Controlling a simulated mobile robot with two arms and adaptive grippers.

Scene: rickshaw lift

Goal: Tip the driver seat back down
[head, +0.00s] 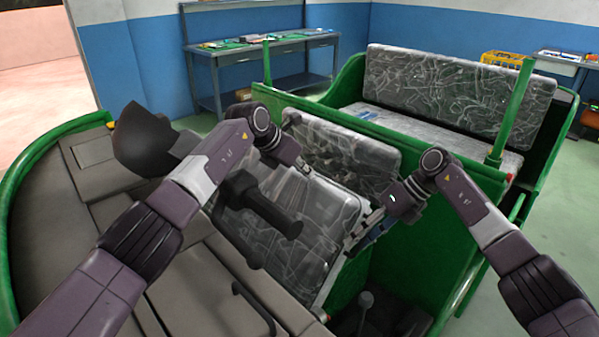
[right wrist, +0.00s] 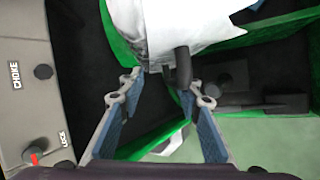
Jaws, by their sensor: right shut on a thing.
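The driver seat cushion (head: 318,217), wrapped in clear plastic, stands in the middle of the head view and looks tilted. I cannot judge its exact angle. Its plastic-wrapped backrest (head: 358,157) is behind it against the green partition. My right gripper (head: 362,232) is at the cushion's right edge and shut on it. In the right wrist view the pale wrapped cushion (right wrist: 160,30) lies at the fingertips, beside a short black handle (right wrist: 183,68). My left gripper (head: 306,169) is by the cushion's upper left part. Its fingers are too small to read.
A black steering column (head: 265,208) stands in front of the cushion. Below right is a dark footwell with a lever knob (head: 366,299). The green partition (head: 330,118) and rear passenger bench (head: 430,125) are behind. A grey panel with labels (right wrist: 25,85) borders the right wrist view.

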